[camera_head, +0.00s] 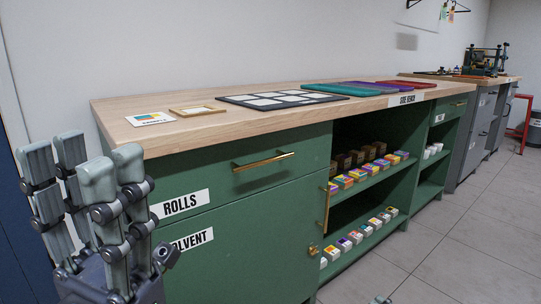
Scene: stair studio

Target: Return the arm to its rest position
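My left gripper (84,185) rises at the lower left, in front of the green cabinet's left end. Its grey jointed fingers point up and stand apart, so it looks open. The fingers are close to the bench's front left corner in the picture. A small grey-green tip (380,300) at the bottom edge may be part of my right gripper, but too little shows to tell its state.
A wooden worktop (235,128) tops the green cabinet (245,230). On it lie a sample card (150,118), a small wooden frame (197,110), a dark panel (280,99) and coloured trays (348,88). Open shelves hold small boxes (345,181). The floor (465,245) at right is clear.

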